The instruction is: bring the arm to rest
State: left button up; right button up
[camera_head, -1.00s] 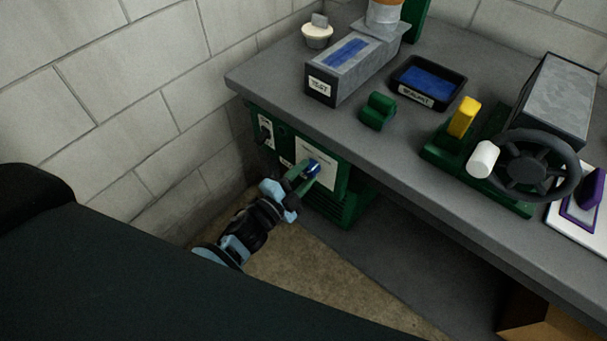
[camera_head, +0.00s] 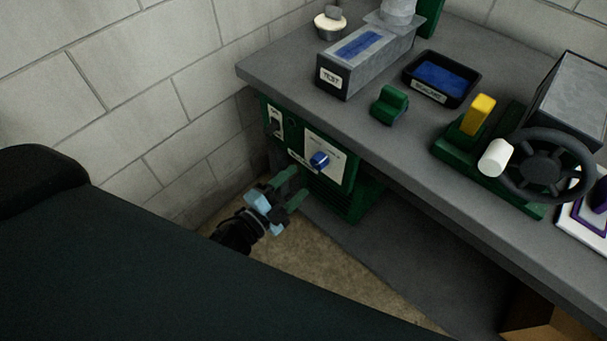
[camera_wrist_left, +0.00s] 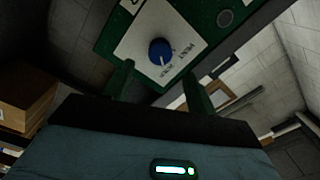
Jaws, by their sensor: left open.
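My left gripper (camera_head: 291,190) is open and empty, in front of the green control box under the bench. Its two green fingers also show in the left wrist view (camera_wrist_left: 160,80), apart from each other. A blue knob (camera_head: 319,160) sits on the white label plate (camera_head: 338,163) of the green box (camera_head: 351,205). The knob also shows in the left wrist view (camera_wrist_left: 160,51), beyond and between the fingers, not touched by them. My right gripper is not in view.
The grey bench (camera_head: 310,106) carries a grey duct piece (camera_head: 345,79), a black tray with blue inside (camera_head: 463,75), a small green block (camera_head: 388,107) and a green machine with a black handwheel (camera_head: 540,172). A block wall (camera_head: 130,125) stands at left. A cardboard box (camera_head: 545,325) is at lower right.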

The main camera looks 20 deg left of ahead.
pick_arm(q)
jog(key=shift+s+a, duration=0.2)
jog(key=shift+s, duration=0.35)
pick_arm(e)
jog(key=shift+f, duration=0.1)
pick_arm(q)
jog(key=shift+s, duration=0.1)
jog(key=s+f+n+g+y+p, duration=0.2)
jog(key=s+n, duration=0.5)
jog(key=s, duration=0.6)
jog(key=s+a+f+n+g+y+p, duration=0.1)
jog(key=s+n+g+p, duration=0.4)
jog(key=s, duration=0.9)
notch_tip(320, 180, down, 3)
jog(key=shift+s+a+r+n+g+y, duration=0.25)
jog(key=shift+n+g+y, duration=0.4)
jog(key=shift+n, duration=0.55)
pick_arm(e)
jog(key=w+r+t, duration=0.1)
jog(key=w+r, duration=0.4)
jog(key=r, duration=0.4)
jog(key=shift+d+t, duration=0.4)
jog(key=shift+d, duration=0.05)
pick_arm(q)
jog(key=shift+f, duration=0.1)
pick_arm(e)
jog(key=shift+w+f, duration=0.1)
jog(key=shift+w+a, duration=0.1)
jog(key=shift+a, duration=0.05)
